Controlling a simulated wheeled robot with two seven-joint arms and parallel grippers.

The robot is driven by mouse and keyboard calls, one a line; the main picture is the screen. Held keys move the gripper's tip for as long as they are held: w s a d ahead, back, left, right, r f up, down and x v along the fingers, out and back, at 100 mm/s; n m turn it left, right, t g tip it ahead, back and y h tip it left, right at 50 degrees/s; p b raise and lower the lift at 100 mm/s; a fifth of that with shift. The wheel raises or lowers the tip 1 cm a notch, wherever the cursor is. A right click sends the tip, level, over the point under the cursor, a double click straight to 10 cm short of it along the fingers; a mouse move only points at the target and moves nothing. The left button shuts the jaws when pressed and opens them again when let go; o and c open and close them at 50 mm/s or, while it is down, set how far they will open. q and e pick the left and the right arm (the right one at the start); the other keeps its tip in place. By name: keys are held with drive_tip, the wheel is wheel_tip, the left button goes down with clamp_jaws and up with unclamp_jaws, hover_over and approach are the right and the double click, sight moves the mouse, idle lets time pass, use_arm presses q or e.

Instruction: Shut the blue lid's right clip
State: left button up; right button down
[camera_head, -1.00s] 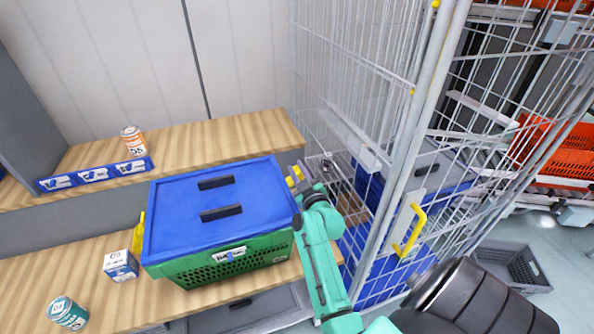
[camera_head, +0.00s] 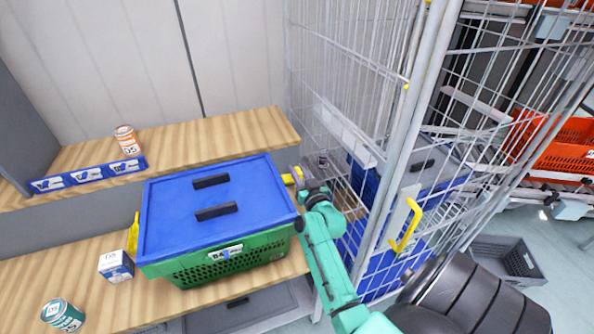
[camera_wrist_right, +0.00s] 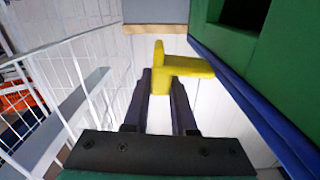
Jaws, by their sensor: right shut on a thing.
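The blue lid (camera_head: 240,195) with two black handles lies on the green crate (camera_head: 262,249) on the wooden bench. Its yellow right clip (camera_head: 289,179) stands out from the lid's right edge. My right gripper (camera_head: 300,180) is at that edge. In the right wrist view the yellow clip (camera_wrist_right: 178,66) sits between the fingertips of my right gripper (camera_wrist_right: 164,82), which is shut on it. The blue lid's edge (camera_wrist_right: 255,105) runs close along the right there. The yellow left clip (camera_head: 133,236) hangs at the crate's left side. My left gripper is out of view.
A wire cage (camera_head: 345,120) with a yellow handle (camera_head: 407,226) stands close to the right of my right arm. An orange can (camera_head: 127,139) is on the back shelf.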

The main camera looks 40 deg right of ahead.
drive_tip(key=shift+f+m, duration=0.25)
drive_tip(key=shift+m, duration=0.15)
drive_tip(key=c, duration=0.7)
unclamp_jaws()
drive_tip(key=p+v, duration=0.5)
drive_tip(key=v, duration=0.9)
drive_tip(key=shift+s+a, duration=0.1)
drive_tip(key=shift+s, duration=0.15)
